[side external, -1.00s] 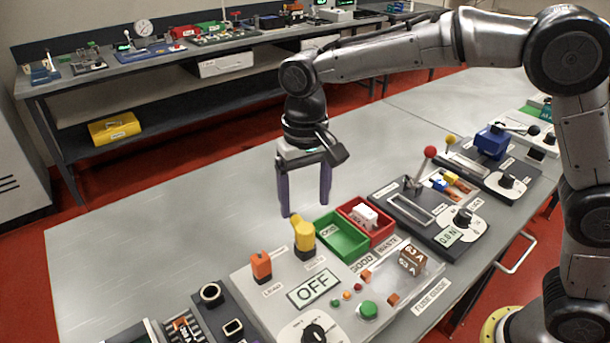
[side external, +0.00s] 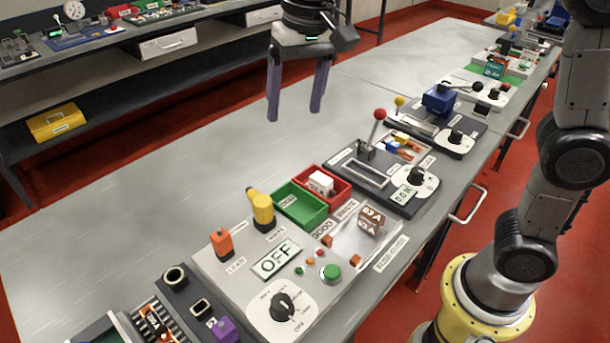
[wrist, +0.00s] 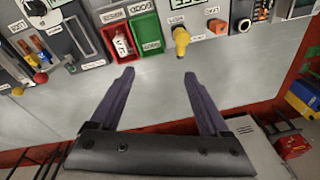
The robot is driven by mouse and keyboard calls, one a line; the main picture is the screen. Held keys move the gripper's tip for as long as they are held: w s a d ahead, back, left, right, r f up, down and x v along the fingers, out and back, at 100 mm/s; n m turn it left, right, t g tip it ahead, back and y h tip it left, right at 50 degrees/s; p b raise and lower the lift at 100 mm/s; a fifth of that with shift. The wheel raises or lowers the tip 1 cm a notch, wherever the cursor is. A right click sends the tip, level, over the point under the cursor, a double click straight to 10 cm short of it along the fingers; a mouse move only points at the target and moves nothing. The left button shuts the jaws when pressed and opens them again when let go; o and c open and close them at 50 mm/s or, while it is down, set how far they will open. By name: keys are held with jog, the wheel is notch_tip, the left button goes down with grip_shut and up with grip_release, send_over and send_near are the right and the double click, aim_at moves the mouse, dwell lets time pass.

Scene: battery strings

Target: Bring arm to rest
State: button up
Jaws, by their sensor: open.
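My gripper (side external: 295,115) hangs over the table, fingers pointing down, high above the surface. Its two purple fingers are spread apart with nothing between them. In the wrist view my gripper (wrist: 158,75) is also open and empty, with bare grey table beyond the fingertips. The rest of my arm rises at the right of the side view; its upper part is out of the picture.
A green bin (side external: 300,205) and a red bin (side external: 338,188) with a white item stand behind. The table's left part is clear.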

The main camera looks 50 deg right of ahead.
jog(key=s+d+r+t, duration=0.1)
jog(key=s+d+t, duration=0.2)
jog(key=s+d, duration=0.9)
jog(key=s+f+n+t, duration=0.1)
jog(key=s+f+n, duration=0.2)
jog(key=s+f, duration=0.6)
jog(key=shift+n, duration=0.4)
